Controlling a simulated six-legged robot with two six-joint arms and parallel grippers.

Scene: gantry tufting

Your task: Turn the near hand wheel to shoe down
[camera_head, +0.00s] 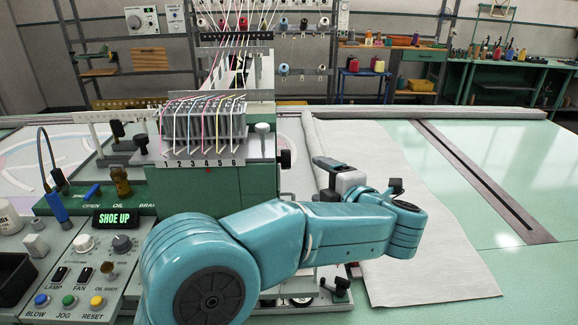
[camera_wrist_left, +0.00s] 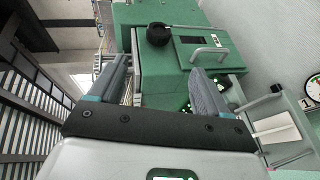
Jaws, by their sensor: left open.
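The green machine head (camera_head: 228,195) stands at the centre-left, with a small display (camera_head: 115,219) reading SHOE UP. A black round knob (camera_wrist_left: 158,33) sits on the green housing in the left wrist view, above the gap between my fingers; I cannot tell for sure that it is the near hand wheel. A dark knob (camera_head: 285,158) also shows on the machine's right side. My left gripper (camera_head: 326,168) is right of the machine, pointing back towards it. In the left wrist view my left gripper (camera_wrist_left: 160,72) is open and empty. My arm hides the machine's lower part.
A control panel (camera_head: 70,262) with coloured buttons and switches is at the lower left. Pale cloth (camera_head: 400,180) lies on the bed to the right, beside a dark slotted rail (camera_head: 470,175). A grey handle (camera_wrist_left: 208,52) is near the black knob. Shelves of thread stand behind.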

